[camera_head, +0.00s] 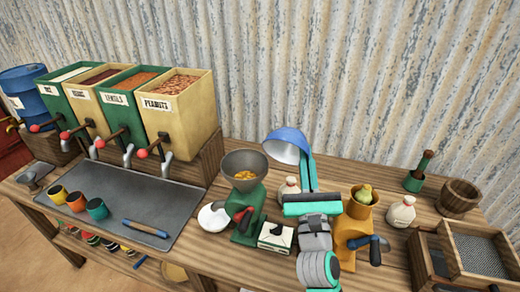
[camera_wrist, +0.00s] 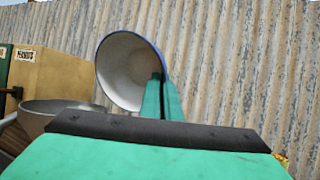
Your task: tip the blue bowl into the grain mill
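The blue bowl (camera_head: 291,136) is held on its side above and to the right of the grain mill, its opening turned left. My gripper (camera_head: 306,162) is shut on its rim. In the wrist view, the bowl (camera_wrist: 125,75) shows a pale, bare inside, and the fingers (camera_wrist: 160,82) pinch its right edge. The green grain mill (camera_head: 248,212) has a grey hopper (camera_head: 246,158) with yellow-orange pieces in it. The hopper (camera_wrist: 40,112) also shows at the lower left of the wrist view, below the bowl; its contents are hidden there.
A small white box (camera_head: 276,237) and white dish (camera_head: 212,217) flank the green mill. Dispenser bins (camera_head: 178,108) stand left, corrugated wall (camera_head: 360,60) behind. Sieve trays (camera_head: 480,252) lie far right.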

